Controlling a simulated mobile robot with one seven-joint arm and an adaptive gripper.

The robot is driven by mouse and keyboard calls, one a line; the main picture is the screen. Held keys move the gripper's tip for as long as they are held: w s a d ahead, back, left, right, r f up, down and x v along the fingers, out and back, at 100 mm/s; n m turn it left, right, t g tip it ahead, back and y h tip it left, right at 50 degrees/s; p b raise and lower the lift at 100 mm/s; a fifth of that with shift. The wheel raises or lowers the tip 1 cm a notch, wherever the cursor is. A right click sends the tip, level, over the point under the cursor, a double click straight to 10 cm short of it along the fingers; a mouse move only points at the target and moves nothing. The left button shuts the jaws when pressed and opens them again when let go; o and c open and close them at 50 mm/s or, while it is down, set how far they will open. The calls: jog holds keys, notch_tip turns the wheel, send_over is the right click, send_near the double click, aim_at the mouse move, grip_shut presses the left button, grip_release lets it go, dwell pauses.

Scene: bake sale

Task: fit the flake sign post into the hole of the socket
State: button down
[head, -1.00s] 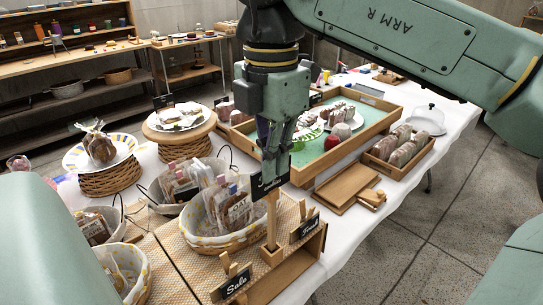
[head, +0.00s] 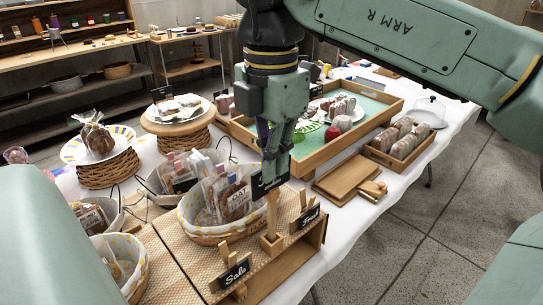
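The flake sign post (head: 272,212) is a thin wooden post with a small dark sign at its top, part of whose lettering shows. It stands about upright over the socket (head: 271,244), a small square wooden block on the woven-topped stand. The post's lower end meets the top of the socket and appears to be inside its hole; the depth is hidden. My gripper (head: 276,172) points down at the top of the post. Its fingers are close together around the upper end and appear shut on it, partly covering the sign.
A wicker basket of bagged cookies (head: 218,232) stands close to the left of the post. Two small clipped signs, Sale (head: 232,272) and another (head: 305,219), stand at the stand's front edge. A wooden board (head: 347,179) and a tray of loaves (head: 400,160) lie right.

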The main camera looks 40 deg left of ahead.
jog(key=c, duration=2.3)
grip_release()
jog(key=shift+f, duration=0.35)
jog(key=o, duration=0.6)
jog(key=shift+r, duration=0.2)
